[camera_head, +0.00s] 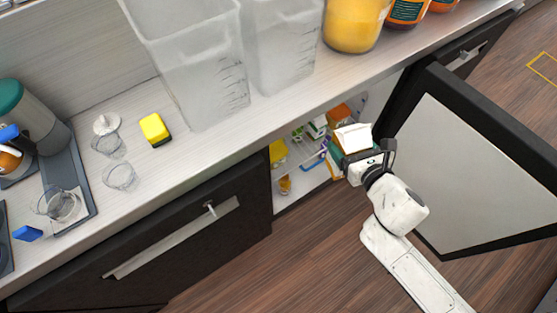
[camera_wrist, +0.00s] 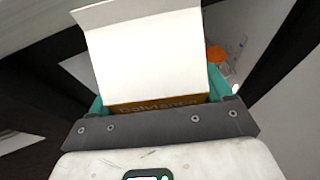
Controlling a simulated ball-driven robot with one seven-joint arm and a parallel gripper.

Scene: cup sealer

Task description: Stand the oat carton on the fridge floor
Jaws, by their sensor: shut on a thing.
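My gripper (camera_head: 372,155) is shut on the oat carton (camera_head: 353,137), a carton with a white gabled top and teal and brown sides. The carton also fills the middle of the wrist view (camera_wrist: 145,55), its white top facing the camera and its lower part hidden by the gripper (camera_wrist: 155,120). In the head view it is at the opening of the fridge (camera_head: 286,197), under the counter. Whether it touches the fridge floor cannot be told.
The fridge door (camera_head: 465,180) stands open at right. Inside are several items, including a yellow one (camera_head: 278,151) and a small amber jar (camera_head: 285,184). The counter (camera_head: 185,165) above holds clear bins (camera_head: 190,60), cups and a yellow sponge (camera_head: 155,129).

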